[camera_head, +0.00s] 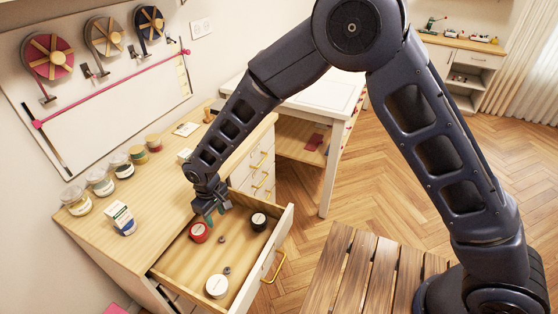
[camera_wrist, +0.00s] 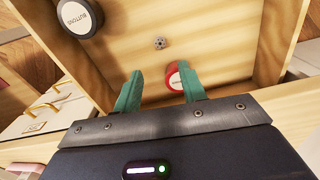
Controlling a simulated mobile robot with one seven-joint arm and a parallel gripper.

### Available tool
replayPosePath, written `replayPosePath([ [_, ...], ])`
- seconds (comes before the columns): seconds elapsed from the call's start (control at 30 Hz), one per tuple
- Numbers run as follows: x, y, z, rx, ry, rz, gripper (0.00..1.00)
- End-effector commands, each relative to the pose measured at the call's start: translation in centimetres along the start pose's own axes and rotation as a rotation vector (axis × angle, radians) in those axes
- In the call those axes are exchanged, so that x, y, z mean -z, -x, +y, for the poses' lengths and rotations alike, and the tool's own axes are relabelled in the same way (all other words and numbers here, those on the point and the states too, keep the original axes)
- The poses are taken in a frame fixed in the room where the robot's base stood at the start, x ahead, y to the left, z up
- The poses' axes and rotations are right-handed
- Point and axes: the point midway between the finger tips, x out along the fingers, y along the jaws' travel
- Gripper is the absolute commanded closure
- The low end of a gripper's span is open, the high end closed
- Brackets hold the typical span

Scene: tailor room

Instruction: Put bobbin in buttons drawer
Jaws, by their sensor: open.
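The open wooden drawer (camera_head: 187,258) holds a red round tin (camera_head: 199,232), a black tin (camera_head: 259,221), a white tin (camera_head: 216,286) and two small grey bobbin-like pieces, one near the red tin (camera_head: 222,239) and one near the white tin (camera_head: 227,270). My gripper (camera_head: 212,214) is over the back of the drawer, close to the red tin. In the wrist view my green fingers (camera_wrist: 160,72) are apart with nothing between them. One small grey bobbin (camera_wrist: 160,43) lies beyond the fingertips on the drawer floor. The red tin (camera_wrist: 173,78) shows partly behind the right finger. The black tin (camera_wrist: 78,17) reads "BUTTONS".
Several lidded jars (camera_head: 100,182) and a small labelled box (camera_head: 121,217) stand on the wooden counter (camera_head: 160,200). Closed drawers with gold handles (camera_head: 262,160) are beyond the open one. A slatted wooden bench (camera_head: 365,270) stands to the right.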

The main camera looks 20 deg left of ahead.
Motion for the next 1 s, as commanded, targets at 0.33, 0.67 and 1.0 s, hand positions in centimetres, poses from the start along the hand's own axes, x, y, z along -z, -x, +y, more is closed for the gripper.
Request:
replayPosePath([
  [0.33,-0.7,2.9,4.3,-0.005,-0.057,0.018,0.59],
  [0.67,-7.8,14.1,20.5,-0.034,-0.294,0.079,0.59],
  [1.0,-20.7,23.7,32.8,-0.074,-0.552,0.139,0.59],
])
